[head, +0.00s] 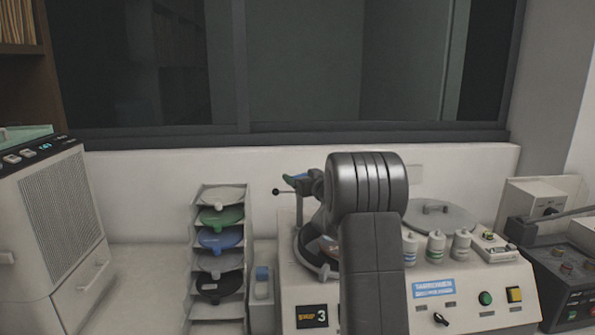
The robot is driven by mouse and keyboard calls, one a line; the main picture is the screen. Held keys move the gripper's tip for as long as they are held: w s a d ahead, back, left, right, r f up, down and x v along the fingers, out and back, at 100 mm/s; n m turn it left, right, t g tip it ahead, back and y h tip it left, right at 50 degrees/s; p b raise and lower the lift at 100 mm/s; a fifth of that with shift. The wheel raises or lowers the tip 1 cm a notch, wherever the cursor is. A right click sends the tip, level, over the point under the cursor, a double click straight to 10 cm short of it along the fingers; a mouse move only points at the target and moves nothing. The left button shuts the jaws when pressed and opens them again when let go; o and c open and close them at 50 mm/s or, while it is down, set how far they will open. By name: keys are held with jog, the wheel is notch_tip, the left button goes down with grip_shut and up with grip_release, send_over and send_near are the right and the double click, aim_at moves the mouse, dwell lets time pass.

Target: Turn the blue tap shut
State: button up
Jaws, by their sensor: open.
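A small blue piece (296,177), which looks like the handle of the blue tap, shows just left of my arm, above the mounting press (460,295). A thin rod with a dark ball end sticks out to the left below it. My gripper (309,184) shows only as a small dark part beside the blue piece, mostly hidden behind my wrist. It is open. I cannot tell whether it touches the blue piece. The tap's body and whichever way its handle is turned are hidden or too small to read.
A rack (194,265) of coloured dishes stands left of the press, with a grey cabinet (52,215) farther left. Several small bottles (436,247) and a round lid (440,215) sit on the press's right side. A dark control box (565,270) stands at far right.

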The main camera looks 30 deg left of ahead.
jog(key=shift+p+x, duration=0.3)
jog(key=shift+x, duration=1.15)
jog(key=c, duration=1)
jog(key=shift+f+b, duration=0.1)
jog(key=shift+b, duration=0.2)
